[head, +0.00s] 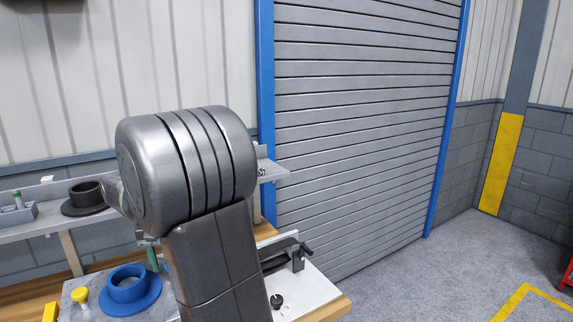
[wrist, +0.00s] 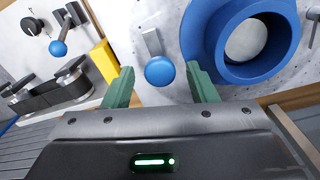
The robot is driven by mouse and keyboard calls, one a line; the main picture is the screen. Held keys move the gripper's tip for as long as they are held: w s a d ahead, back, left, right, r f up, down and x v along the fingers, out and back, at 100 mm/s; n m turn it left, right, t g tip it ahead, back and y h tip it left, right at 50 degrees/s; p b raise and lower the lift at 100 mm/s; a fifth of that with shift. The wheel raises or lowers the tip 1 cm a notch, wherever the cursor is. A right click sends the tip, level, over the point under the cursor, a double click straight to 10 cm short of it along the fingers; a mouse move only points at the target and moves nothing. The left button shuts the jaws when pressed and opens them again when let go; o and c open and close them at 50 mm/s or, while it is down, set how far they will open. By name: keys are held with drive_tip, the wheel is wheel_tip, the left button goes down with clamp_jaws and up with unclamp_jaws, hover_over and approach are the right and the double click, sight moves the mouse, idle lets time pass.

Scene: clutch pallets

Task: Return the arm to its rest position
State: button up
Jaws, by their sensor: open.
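My arm (head: 215,220) rises in the middle of the head view, its thick grey joint in front of the shelf and bench. It hides most of my gripper there. In the wrist view, my gripper (wrist: 160,68) is open, its two green fingers apart with nothing held between them. A blue ball knob (wrist: 159,72) on a grey stem shows beyond the gap between the fingertips. A blue flanged ring (wrist: 202,40) lies on the grey plate just beyond the right finger. The same blue ring (head: 130,306) shows at lower left in the head view.
A yellow block (wrist: 104,60) is near the left finger. A black clamp-like fixture (head: 285,257) stands on a white board right of my arm. A shelf (head: 40,230) behind holds a black flanged ring (head: 86,198). Open floor (head: 430,285) lies at right.

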drive_tip(key=m+b, duration=0.2)
drive_tip(key=m, duration=0.3)
drive_tip(key=shift+f+b, duration=0.1)
drive_tip(key=shift+b, duration=0.2)
drive_tip(key=shift+m, duration=0.6)
drive_tip(key=shift+s+d+r, duration=0.1)
drive_tip(key=shift+r, duration=0.1)
